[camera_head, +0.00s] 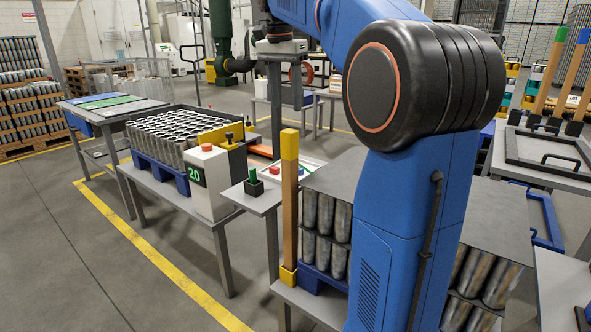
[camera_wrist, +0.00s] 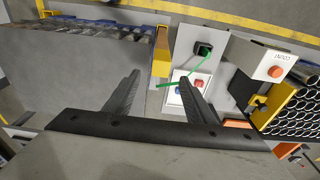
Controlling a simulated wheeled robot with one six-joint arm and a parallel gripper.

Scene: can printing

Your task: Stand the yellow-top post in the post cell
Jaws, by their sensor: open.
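The yellow-top post (camera_head: 290,195) is wooden with a yellow cap and stands upright at the front left corner of the can stack. Its foot is in a yellow corner piece (camera_head: 288,276). In the wrist view its yellow top (camera_wrist: 161,50) shows beyond my fingertips. My gripper (camera_wrist: 159,79) is open, with no object seen between its two dark fingers. I cannot tell which of these places is the post cell.
The can stack under a grey sheet (camera_head: 335,175) stands right beside the post. A crate of cans (camera_head: 178,130) stands at left. My arm hides part of the stack. The left floor is clear.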

